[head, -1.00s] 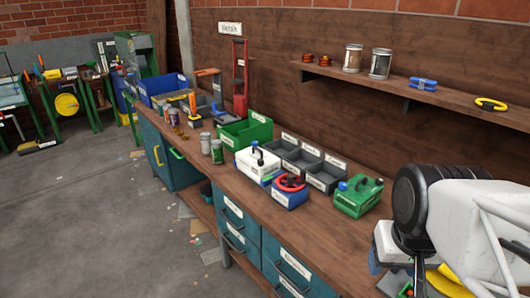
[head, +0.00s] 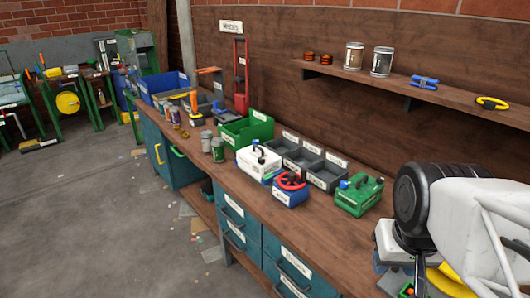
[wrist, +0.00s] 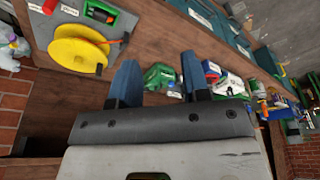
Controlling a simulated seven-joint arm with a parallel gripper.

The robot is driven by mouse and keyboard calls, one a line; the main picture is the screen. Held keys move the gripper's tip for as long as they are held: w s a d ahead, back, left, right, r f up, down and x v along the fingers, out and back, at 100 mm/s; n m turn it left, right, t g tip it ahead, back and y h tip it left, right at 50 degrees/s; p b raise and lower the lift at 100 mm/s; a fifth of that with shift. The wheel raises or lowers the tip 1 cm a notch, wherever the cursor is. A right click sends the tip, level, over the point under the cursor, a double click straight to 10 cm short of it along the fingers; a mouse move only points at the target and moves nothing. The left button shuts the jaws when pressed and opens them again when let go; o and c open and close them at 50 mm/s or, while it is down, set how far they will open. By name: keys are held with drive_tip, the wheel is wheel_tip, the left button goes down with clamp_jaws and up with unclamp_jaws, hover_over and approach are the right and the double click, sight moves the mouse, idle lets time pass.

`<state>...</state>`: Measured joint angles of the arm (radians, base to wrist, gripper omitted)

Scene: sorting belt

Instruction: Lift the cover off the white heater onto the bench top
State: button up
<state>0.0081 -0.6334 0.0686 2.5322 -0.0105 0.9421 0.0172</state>
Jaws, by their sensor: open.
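A white box (head: 258,160) with a dark handle on top stands on the bench top (head: 235,195) in the head view; it is the likeliest white heater, but its label is too small to read. I cannot make out a separate cover. It also shows small in the wrist view (wrist: 231,86), beyond the right finger. My gripper (wrist: 159,70) is open and empty, with its two blue fingers apart. It is well away from the white box. The head view shows my arm at the right, but not the fingertips.
A blue box with a red wheel (head: 290,188) and a green box (head: 359,194) stand near the white box. Grey bins (head: 325,178) and a green bin (head: 247,132) are behind it. A yellow reel (wrist: 77,50) shows in the wrist view. A shelf (head: 420,92) runs above. The bench front is mostly clear.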

drive_tip(key=w+a+r+n, duration=0.1)
drive_tip(key=w+a+r, duration=0.15)
drive_tip(key=w, duration=0.75)
drive_tip(key=w+a+r+n, duration=0.1)
drive_tip(key=w+r, duration=0.3)
drive_tip(key=w, duration=0.5)
drive_tip(key=n+g+h, duration=0.1)
drive_tip(key=n, duration=0.6)
hover_over(258, 147)
wheel_tip(258, 147, down, 20)
drive_tip(key=r, duration=0.1)
drive_tip(key=shift+s+a+f, duration=0.25)
drive_tip(key=shift+s+a, duration=0.1)
drive_tip(key=shift+s, duration=0.05)
drive_tip(key=shift+w+d+f, duration=0.15)
drive_tip(key=shift+f, duration=1.15)
drive_tip(key=shift+f, duration=0.1)
